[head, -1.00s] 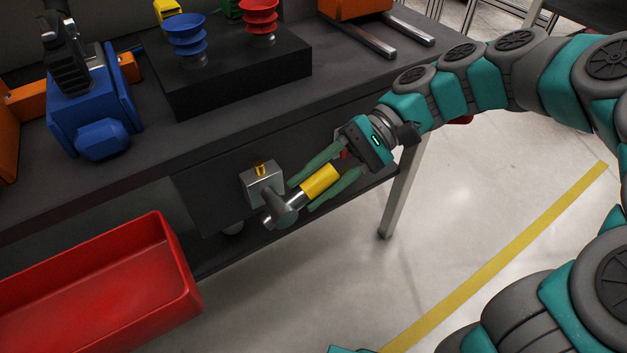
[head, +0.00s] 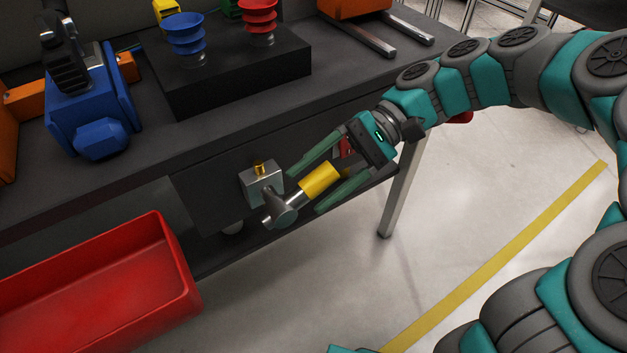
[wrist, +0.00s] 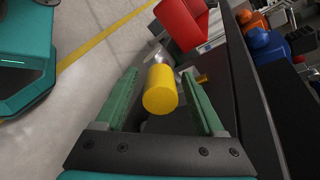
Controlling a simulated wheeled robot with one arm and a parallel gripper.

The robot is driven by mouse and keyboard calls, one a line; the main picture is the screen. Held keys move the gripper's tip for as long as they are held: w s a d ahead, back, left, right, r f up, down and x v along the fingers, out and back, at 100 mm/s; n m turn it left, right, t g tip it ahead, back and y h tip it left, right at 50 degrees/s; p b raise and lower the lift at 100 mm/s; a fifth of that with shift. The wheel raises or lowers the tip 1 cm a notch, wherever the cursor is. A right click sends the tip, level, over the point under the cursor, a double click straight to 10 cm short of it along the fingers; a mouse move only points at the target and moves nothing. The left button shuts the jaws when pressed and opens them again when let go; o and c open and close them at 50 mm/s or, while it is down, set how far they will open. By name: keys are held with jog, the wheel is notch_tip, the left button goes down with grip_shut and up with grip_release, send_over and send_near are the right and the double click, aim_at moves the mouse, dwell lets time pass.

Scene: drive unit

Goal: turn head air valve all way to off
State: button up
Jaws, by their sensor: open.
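The valve is a silver metal block (head: 262,183) on the dark front panel below the bench top, with a small brass fitting on top. Its lever has a silver hub (head: 279,207) and a yellow grip (head: 320,179) that points up and to the right in the head view. My gripper (head: 318,180) is open, with its green fingers on either side of the yellow grip. In the wrist view the yellow grip (wrist: 160,90) stands between the fingers of my gripper (wrist: 162,92), with gaps showing on both sides. Any markings for off are not visible.
A red bin (head: 110,285) stands at the lower left. The dark bench top (head: 200,135) holds a blue unit (head: 92,110) and a black block (head: 235,75) with blue and red suction cups. A metal table leg (head: 402,190) is right of the valve. The floor in front is clear.

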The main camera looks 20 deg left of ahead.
jog(key=v, duration=0.7)
jog(key=shift+c, duration=0.3)
